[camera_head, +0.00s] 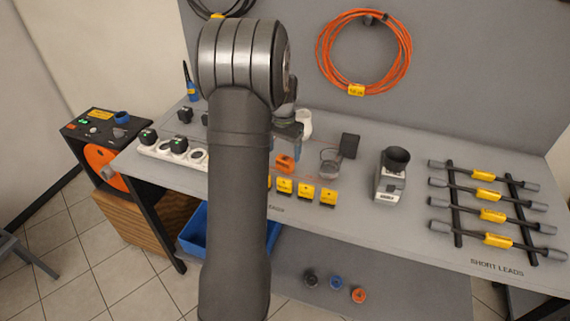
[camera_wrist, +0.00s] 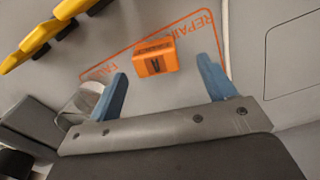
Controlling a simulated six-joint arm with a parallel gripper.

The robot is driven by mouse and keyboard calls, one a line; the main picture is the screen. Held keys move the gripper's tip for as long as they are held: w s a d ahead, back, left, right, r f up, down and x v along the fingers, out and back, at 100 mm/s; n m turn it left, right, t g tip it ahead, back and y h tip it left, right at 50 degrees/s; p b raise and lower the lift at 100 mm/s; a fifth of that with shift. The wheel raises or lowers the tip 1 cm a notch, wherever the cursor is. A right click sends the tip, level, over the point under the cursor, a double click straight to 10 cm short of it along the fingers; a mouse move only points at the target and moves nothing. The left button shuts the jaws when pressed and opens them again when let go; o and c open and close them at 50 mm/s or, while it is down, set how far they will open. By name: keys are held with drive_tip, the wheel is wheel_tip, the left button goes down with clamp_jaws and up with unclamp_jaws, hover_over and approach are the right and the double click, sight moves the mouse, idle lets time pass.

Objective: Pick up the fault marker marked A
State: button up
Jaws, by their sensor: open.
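The orange fault marker (camera_wrist: 155,58) with a dark letter A on its face sits on the grey bench, inside an orange-lined area with printed lettering. In the head view the orange marker (camera_head: 285,164) lies just below my gripper (camera_head: 289,143). No contact shows; the exact height gap is hard to judge.
Several yellow blocks (camera_head: 306,191) stand in a row along the bench's front edge. A clear glass (camera_head: 330,163) and a dark upright block (camera_head: 349,146) are right of the marker. A grey grinder-like device (camera_head: 391,176) and a rack of leads (camera_head: 489,202) stand farther right.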

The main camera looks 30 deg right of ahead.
sight(285, 158)
drive_tip(key=f, duration=0.4)
drive_tip(key=shift+s+d+f, duration=0.1)
drive_tip(key=shift+s+f, duration=0.05)
drive_tip(key=shift+s, duration=0.1)
drive_tip(key=c, duration=1.1)
drive_tip(key=shift+o, duration=0.2)
